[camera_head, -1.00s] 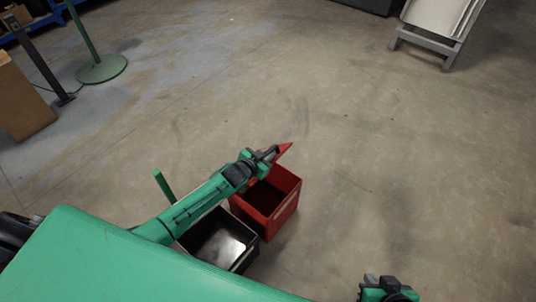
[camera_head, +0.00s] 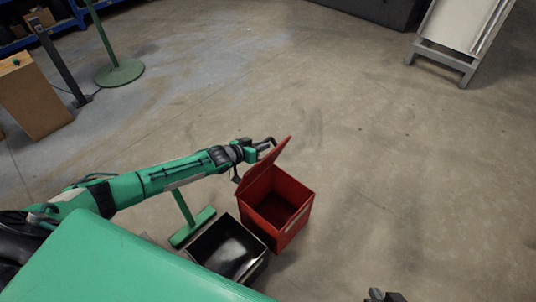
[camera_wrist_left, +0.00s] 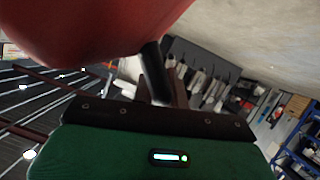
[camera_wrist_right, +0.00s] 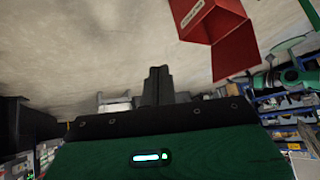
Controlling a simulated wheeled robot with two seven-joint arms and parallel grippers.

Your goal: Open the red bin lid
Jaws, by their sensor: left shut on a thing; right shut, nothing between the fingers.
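The red bin (camera_head: 292,228) stands on the floor just right of centre in the head view. Its lid (camera_head: 264,166) is raised and tilted up at the left side, so the dark inside shows. My left gripper (camera_head: 268,144) is at the lid's outer left side, shut on the lid; the exact grip is hard to see. In the left wrist view the red lid (camera_wrist_left: 90,25) fills the top, close to the fingers. My right gripper (camera_head: 380,295) is at the bottom edge, shut and empty, away from the bin. The bin also shows in the right wrist view (camera_wrist_right: 205,22).
An open black bin (camera_head: 216,262) stands directly left of the red bin. A green stand (camera_head: 192,225) is behind it, under my left arm. A cardboard box (camera_head: 35,98) and a green post base (camera_head: 120,73) are far left. The floor to the right is clear.

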